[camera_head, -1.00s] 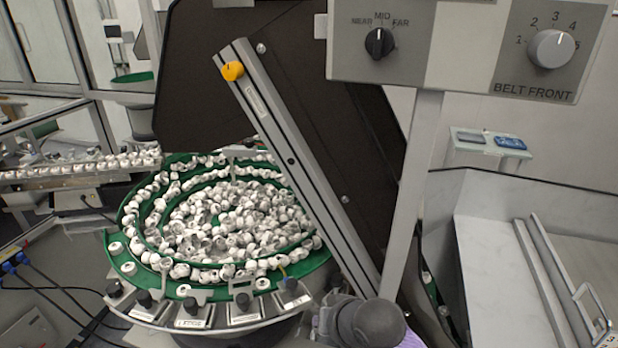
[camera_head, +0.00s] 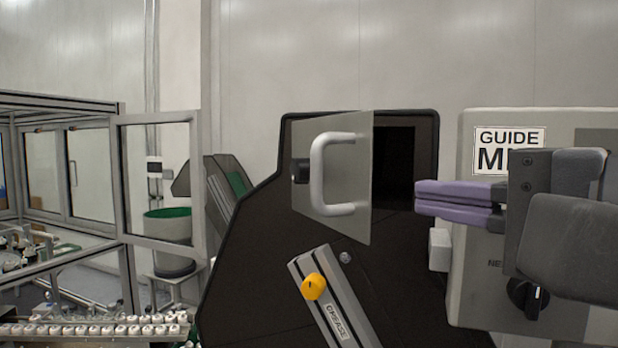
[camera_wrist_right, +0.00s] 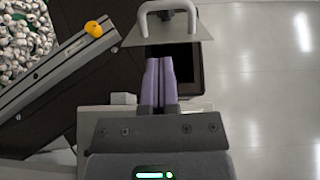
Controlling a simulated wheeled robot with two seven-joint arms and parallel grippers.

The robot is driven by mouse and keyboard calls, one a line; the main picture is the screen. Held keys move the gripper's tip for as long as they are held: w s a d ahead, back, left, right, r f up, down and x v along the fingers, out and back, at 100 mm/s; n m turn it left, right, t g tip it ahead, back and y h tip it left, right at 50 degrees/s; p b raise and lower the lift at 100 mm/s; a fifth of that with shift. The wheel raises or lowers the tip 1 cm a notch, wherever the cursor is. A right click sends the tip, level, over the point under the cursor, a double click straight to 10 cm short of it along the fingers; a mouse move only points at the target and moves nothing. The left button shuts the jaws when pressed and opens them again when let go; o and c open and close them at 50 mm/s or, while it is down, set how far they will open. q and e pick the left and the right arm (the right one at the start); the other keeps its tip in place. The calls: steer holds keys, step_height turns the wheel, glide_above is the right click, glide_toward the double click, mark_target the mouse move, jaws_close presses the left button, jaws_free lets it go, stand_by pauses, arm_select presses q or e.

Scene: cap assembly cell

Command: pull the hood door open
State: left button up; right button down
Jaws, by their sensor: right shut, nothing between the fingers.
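The hood door (camera_head: 345,215) is a grey plate with a light U-shaped handle (camera_head: 317,175), on the black hood (camera_head: 260,270). It stands swung partly out, hinged side not clear, and a dark opening (camera_head: 398,165) shows behind it to the right. My right gripper (camera_head: 418,197) has purple fingers, shut and empty. It points left, to the right of the door and in front of the opening's right edge, apart from the handle. In the right wrist view the shut fingers (camera_wrist_right: 159,60) point at the opening, and the handle (camera_wrist_right: 168,8) lies beyond them. My left gripper is not in view.
A grey control panel (camera_head: 470,250) with a dark knob (camera_head: 525,297) stands right, close behind my right gripper. A slanted metal rail with a yellow knob (camera_head: 313,287) is below the door. White caps (camera_head: 100,328) line a track at lower left.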

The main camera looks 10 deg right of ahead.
mark_target(353, 177)
steer(key=p+x, duration=0.1)
steer(key=x, duration=0.1)
steer(key=p+x, duration=0.1)
steer(key=x, duration=0.2)
steer(key=r+x, duration=0.1)
steer(key=x, duration=0.2)
steer(key=shift+s+a+p, duration=0.1)
steer(key=shift+a+p, duration=0.1)
steer(key=shift+p, duration=0.2)
steer(key=shift+w+a, duration=0.15)
steer(key=shift+w, duration=0.2)
